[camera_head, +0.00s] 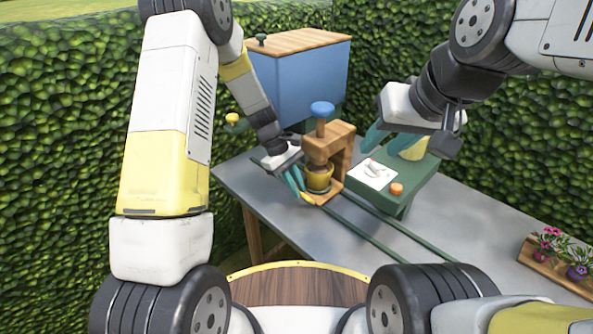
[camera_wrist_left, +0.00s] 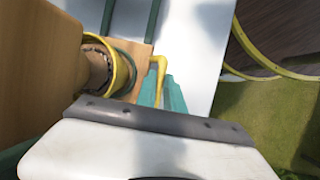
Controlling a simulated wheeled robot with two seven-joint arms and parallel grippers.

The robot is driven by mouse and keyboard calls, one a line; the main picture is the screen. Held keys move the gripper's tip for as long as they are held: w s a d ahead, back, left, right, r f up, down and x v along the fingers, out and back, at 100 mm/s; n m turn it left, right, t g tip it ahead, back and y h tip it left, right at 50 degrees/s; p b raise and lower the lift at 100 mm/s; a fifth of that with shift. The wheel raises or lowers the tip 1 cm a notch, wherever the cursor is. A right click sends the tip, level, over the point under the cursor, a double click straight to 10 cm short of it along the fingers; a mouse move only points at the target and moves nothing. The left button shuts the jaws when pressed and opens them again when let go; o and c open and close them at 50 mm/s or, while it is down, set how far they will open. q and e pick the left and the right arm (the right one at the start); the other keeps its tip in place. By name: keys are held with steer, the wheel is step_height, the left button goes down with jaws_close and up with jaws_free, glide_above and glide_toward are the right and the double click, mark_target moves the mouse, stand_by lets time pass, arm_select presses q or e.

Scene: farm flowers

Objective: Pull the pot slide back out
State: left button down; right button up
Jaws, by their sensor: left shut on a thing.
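The pot slide (camera_head: 331,197) is a wooden plate between two green rails, carrying a yellow pot (camera_head: 319,183). The pot sits under a wooden press (camera_head: 341,138) with a blue knob (camera_head: 322,108). My left gripper (camera_head: 299,186) is at the slide's front left, shut on its yellow handle (camera_head: 307,198). The left wrist view shows the teal fingertips (camera_wrist_left: 162,92) at the handle (camera_wrist_left: 158,72), beside the pot's yellow rim (camera_wrist_left: 123,68). My right gripper (camera_head: 390,141) is open above the green stand, apart from the slide.
The green rails (camera_head: 385,240) run forward right along the grey table (camera_head: 450,222). A green stand (camera_head: 420,178) with a white card and orange knob (camera_head: 397,189) is right of the press. A blue bin (camera_head: 305,85) stands behind. Potted flowers (camera_head: 552,245) sit in a wooden tray at right.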

arm_select(q)
steer(key=s+d, duration=1)
steer(key=shift+s+d+r, duration=0.1)
steer(key=shift+s+d, duration=0.05)
steer(key=shift+d, duration=0.1)
steer(key=c, duration=1.5)
jaws_free()
steer(key=shift+o, duration=0.2)
steer(key=shift+a, duration=0.1)
steer(key=v, duration=0.7)
steer(key=shift+r, duration=0.3)
steer(key=shift+a, duration=0.15)
